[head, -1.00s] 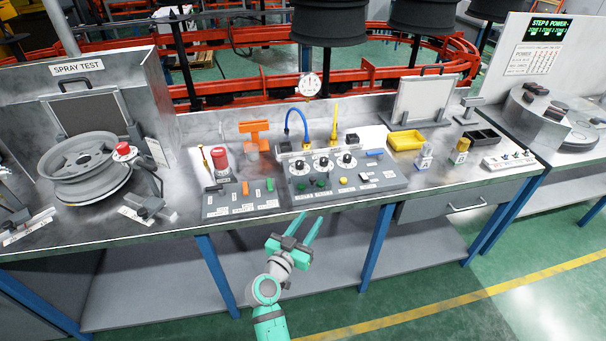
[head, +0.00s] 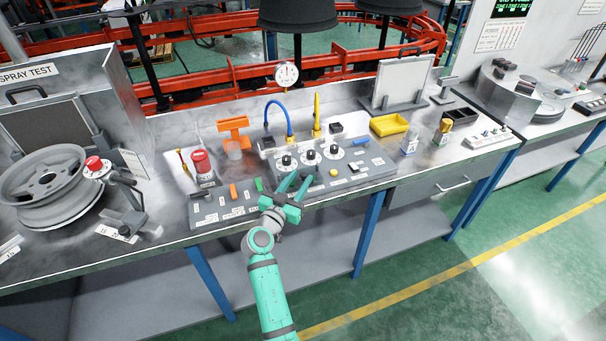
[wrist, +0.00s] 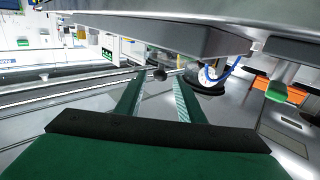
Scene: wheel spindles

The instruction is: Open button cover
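The grey control panel (head: 375,171) lies on the bench with several black knobs on white dials, a yellow button (head: 333,172) and small switches. A button cover is too small or too clear to make out for certain in the head view. My gripper (head: 297,182) is over the panel's front left part, fingers pointing toward the knobs. Its two green fingers are apart with nothing between them. They hide the panel's lower left part, where green buttons were visible earlier. In the wrist view my gripper (wrist: 160,80) also shows open and empty. Contact with the panel cannot be told.
A blue hose (head: 279,114) and a yellow upright part (head: 316,115) rise behind the knobs. A yellow tray (head: 389,124) sits to the right.

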